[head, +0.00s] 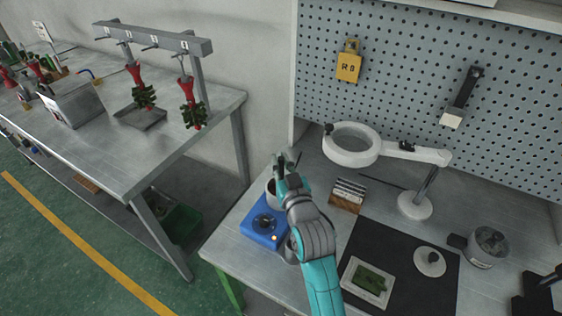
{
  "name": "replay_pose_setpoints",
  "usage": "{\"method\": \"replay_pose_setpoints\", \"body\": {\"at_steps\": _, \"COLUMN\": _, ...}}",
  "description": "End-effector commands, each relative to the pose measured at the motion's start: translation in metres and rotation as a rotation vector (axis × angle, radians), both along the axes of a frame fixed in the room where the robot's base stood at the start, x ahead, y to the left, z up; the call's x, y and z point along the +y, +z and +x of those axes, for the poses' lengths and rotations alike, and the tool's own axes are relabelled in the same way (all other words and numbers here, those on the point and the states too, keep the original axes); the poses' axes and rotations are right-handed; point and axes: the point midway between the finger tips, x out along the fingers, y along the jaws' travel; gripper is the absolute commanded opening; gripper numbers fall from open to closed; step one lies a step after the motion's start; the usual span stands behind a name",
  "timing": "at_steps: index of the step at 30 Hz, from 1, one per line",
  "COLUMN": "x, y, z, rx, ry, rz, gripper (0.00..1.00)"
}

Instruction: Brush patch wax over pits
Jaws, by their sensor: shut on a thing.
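My gripper (281,175) is shut on a thin dark tool (297,161), of which only a short end shows above the fingers. Its working end is hidden, so I cannot tell if it is the brush. The gripper is over or beside a grey pot (270,190) on a blue heater (264,225); the arm hides part of both. I cannot tell whether the tool touches the pot. A green wax piece (369,280) lies on a pale square plate (351,268) on the black mat (410,246). Any pits are too small to see.
A ring magnifier (343,158) stands behind the mat, near a slotted wooden block (341,204). A white round knobbed object (430,261) lies on the mat, with a grey pot (487,246) at right. Wax trees (191,102) hang over the left bench.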

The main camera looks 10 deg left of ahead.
Motion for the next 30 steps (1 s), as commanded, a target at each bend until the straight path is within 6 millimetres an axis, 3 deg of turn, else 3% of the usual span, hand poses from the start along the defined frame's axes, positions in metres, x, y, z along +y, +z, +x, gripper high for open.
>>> {"method": "replay_pose_setpoints", "body": {"at_steps": 30, "x": 0.0, "y": -0.0078, "z": 0.0, "rx": 0.002, "ry": 0.0, "rz": -0.001, "gripper": 0.0}}
